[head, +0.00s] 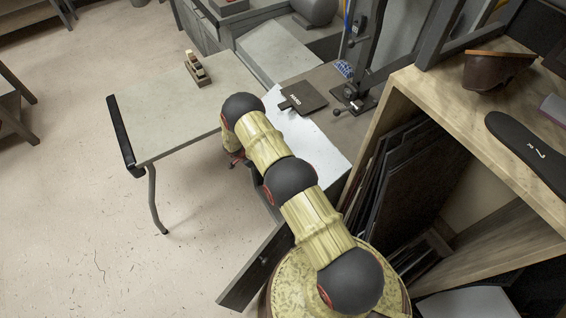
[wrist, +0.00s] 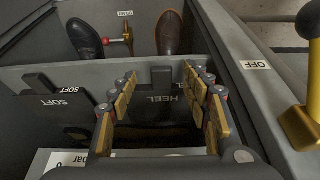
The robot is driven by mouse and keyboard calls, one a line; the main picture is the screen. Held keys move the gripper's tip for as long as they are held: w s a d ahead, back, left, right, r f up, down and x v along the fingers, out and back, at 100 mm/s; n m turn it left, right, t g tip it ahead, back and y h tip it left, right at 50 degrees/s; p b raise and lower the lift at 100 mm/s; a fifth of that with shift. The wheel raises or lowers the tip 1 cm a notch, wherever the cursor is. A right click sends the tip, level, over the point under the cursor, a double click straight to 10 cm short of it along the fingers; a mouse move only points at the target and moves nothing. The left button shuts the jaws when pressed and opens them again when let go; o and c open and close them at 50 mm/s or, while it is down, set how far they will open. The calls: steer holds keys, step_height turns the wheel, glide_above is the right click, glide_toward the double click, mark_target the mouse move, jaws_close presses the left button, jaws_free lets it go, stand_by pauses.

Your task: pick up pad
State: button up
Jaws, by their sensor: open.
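My gripper (wrist: 162,88) is open, with its two fingers apart in the wrist view. A small dark block (wrist: 162,76) shows between and beyond the fingertips, on a grey panel near the word HEEL. Another dark piece (wrist: 40,82) sits to the left near the word SOFT. In the head view a flat black pad with a tab and white lettering (head: 305,97) lies on a white sheet, beyond my arm. I cannot tell for sure which of these is the task's pad. In the head view my gripper (head: 236,160) is small and partly hidden by my arm. Nothing shows held.
A yellow lever (wrist: 305,120) is at right. The head view shows a mostly bare table (head: 165,115) and a wooden shelf (head: 440,85).

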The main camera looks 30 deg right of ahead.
steer(key=b+x, duration=0.2)
steer(key=x, duration=0.2)
steer(key=shift+w+d+f, duration=0.1)
steer(key=shift+d+f, duration=0.1)
steer(key=shift+d, duration=0.1)
steer(key=shift+c, duration=0.6)
jaws_close()
